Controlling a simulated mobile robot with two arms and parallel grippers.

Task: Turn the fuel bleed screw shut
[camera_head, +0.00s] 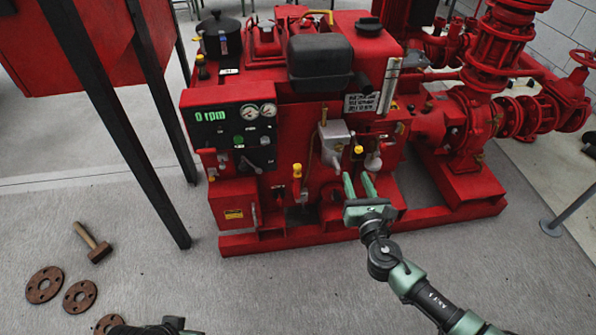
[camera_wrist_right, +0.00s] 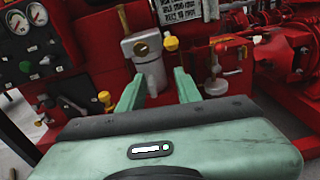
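The red pumpset engine (camera_head: 345,110) stands ahead. A grey filter-like housing (camera_head: 334,138) on its front also shows in the right wrist view (camera_wrist_right: 147,50). A yellow knob (camera_head: 358,149) sits at its right side, also seen in the right wrist view (camera_wrist_right: 170,43). I cannot tell for sure which small part is the fuel bleed screw. My right gripper (camera_head: 358,180) is open and empty, its two green fingers pointing at the engine just below the housing. In the right wrist view the fingers (camera_wrist_right: 158,85) stand apart with the housing's lower part showing between them.
A control panel (camera_head: 238,135) reading 0 rpm, with gauges, is left of the housing. Another yellow knob (camera_head: 297,170) and a lever (camera_head: 250,165) stick out nearby. Red pipes (camera_head: 490,60) are right. A hammer (camera_head: 93,243) and rusty flanges (camera_head: 43,285) lie on the floor.

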